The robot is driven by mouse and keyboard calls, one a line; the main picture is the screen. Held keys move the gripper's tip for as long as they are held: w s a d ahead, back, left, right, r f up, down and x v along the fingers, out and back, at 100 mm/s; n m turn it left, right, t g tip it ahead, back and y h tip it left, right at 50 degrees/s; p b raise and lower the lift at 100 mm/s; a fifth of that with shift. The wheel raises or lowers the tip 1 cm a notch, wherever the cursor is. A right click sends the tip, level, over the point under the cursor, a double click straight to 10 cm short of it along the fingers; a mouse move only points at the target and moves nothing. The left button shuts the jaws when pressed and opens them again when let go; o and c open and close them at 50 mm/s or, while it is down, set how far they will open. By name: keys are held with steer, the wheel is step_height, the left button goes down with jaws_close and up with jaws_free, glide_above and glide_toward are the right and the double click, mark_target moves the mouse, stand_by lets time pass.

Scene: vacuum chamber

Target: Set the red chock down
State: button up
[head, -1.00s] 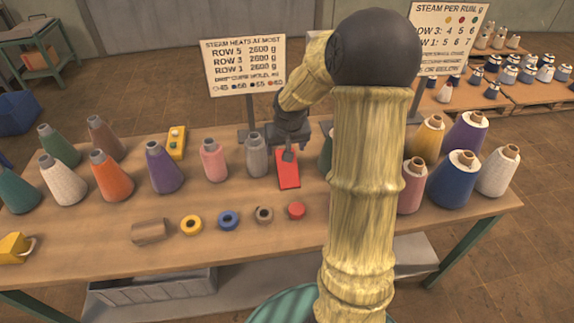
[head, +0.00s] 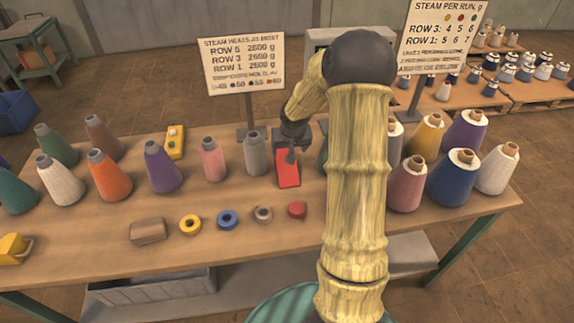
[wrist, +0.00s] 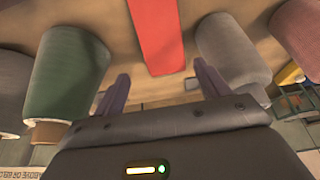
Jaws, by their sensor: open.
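The red chock (head: 288,172) lies flat on the wooden table, right of the grey cone. It also shows in the wrist view (wrist: 153,35), on the tabletop. My gripper (head: 290,155) is just above and behind its far end in the head view. In the wrist view my gripper (wrist: 158,82) has its two dark fingers spread wide, one on each side of the chock's near end. The jaws are open with nothing held between them. Whether a finger touches the chock cannot be told.
A grey cone (head: 255,155) and a green cone (wrist: 70,75) stand close on either side of my gripper. Several coloured cones line the table. Small rings and a red disc (head: 297,209) lie in front. Two signs (head: 243,64) (head: 437,38) stand behind.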

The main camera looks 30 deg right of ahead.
glide_above(287, 166)
step_height(287, 166, down, 4)
steer(key=shift+a+f, duration=0.1)
steer(key=shift+f, duration=0.1)
steer(key=shift+x, duration=2.6)
steer(key=shift+w, duration=0.2)
steer(key=shift+d, duration=0.25)
steer(key=shift+s, duration=0.1)
